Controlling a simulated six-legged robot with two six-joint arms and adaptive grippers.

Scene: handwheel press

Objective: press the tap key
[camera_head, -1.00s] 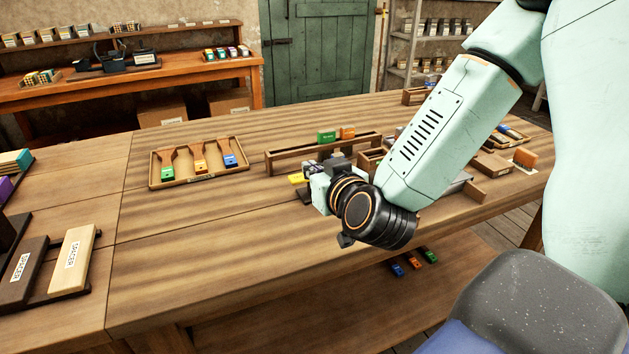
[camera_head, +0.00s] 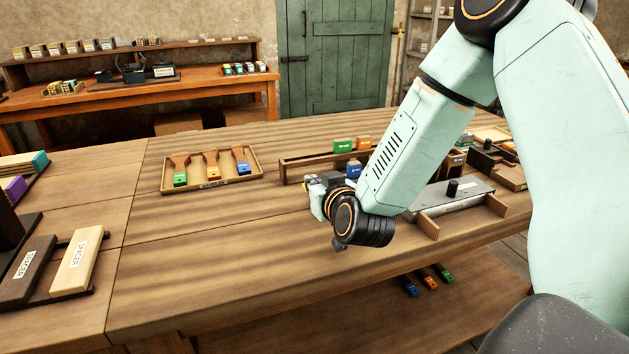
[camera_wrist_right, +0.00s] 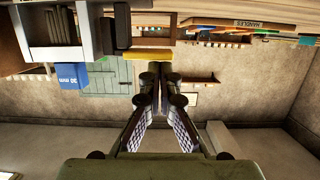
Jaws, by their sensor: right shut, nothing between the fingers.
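A flat grey metal device with a black knob (camera_head: 452,188) lies on the bench, right of my right wrist. I cannot tell for sure that it is the tap key. My right gripper (camera_head: 318,197) is over the bench in front of the long wooden rack, left of the grey device and apart from it. Its fingertips are mostly hidden in the head view. In the right wrist view the fingers (camera_wrist_right: 158,78) are together and empty. My left gripper is not in view.
A wooden tray (camera_head: 211,185) with green, orange and blue-ended pieces lies to the left. The long rack (camera_head: 300,166) has green and orange blocks behind it. In the right wrist view, a blue block (camera_wrist_right: 72,77) is near the fingers. The bench's front middle is clear.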

